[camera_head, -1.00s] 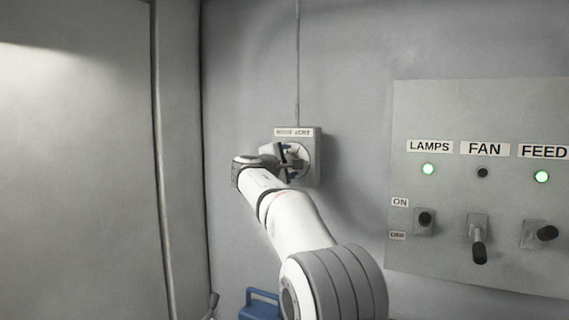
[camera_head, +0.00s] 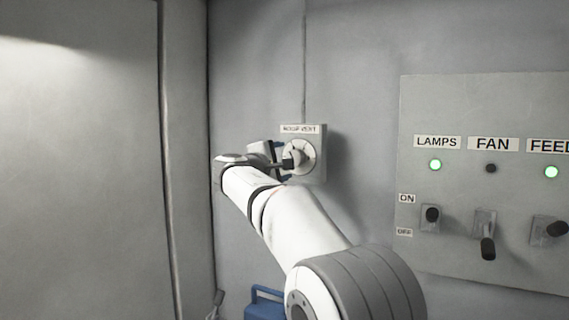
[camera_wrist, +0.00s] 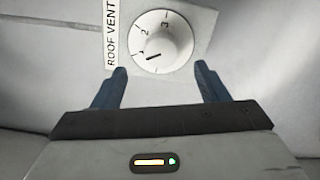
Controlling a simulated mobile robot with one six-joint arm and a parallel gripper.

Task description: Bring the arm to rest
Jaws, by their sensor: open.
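My gripper (camera_wrist: 160,85) is open and empty in the wrist view, its two blue fingers spread below a white round knob. The knob (camera_wrist: 163,45) is on the roof vent plate (camera_wrist: 190,75), between and beyond the fingertips, with marks 2 and 3 readable and a dark pointer line toward the lower left. In the head view the knob (camera_head: 304,155) shows on the wall box (camera_head: 318,172), and my gripper (camera_head: 281,160) is just left of it, partly hidden by its own wrist.
A panel (camera_head: 500,190) labelled LAMPS, FAN and FEED is on the wall at the right, with several switches. The LAMPS and FEED lights glow green; the FAN light is dark. A blue object (camera_head: 264,305) is low near my arm. A conduit runs above the vent box.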

